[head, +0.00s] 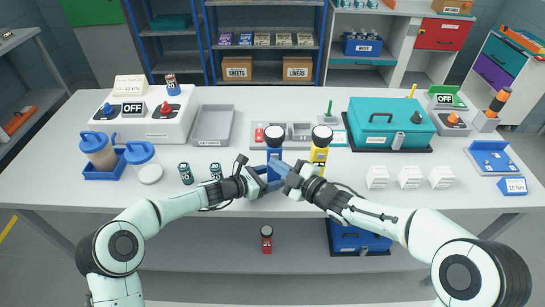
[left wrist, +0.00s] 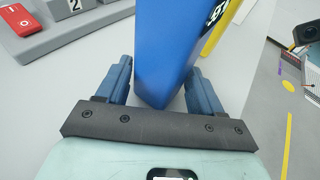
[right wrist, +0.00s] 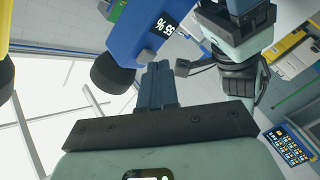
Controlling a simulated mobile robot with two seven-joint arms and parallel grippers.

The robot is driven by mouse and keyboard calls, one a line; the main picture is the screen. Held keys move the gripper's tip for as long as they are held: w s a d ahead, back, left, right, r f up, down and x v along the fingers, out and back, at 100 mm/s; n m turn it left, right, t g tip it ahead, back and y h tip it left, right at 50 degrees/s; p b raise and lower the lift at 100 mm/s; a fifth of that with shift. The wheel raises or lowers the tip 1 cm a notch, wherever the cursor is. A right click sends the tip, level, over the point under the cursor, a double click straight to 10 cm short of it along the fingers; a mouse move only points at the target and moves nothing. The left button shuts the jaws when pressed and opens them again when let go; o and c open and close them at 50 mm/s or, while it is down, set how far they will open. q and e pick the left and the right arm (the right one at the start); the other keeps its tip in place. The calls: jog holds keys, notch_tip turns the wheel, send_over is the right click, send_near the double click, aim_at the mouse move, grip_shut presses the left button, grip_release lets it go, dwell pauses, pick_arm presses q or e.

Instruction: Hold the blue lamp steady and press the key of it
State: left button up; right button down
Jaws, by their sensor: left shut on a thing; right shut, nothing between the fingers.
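The blue lamp (head: 274,153) stands upright at the front middle of the table, with a dark rim and pale round top. My left gripper (head: 264,178) is shut on its body; in the left wrist view the blue body (left wrist: 168,50) rises between the two fingers (left wrist: 158,88). My right gripper (head: 279,167) is shut and empty, close to the lamp's front.
A yellow lamp (head: 320,152) stands close on the right. A grey dock (head: 300,133) lies behind. Two small dark canisters (head: 186,174) stand to the left, near my left arm. White blocks (head: 409,177) and a teal case (head: 391,121) are to the right.

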jog(key=shift+s, duration=0.4)
jog(key=s, duration=0.6)
dwell(0.4)
pick_arm(q)
jog(key=o, duration=0.9)
jog(key=shift+c, duration=0.2)
jog(key=shift+a, duration=0.1)
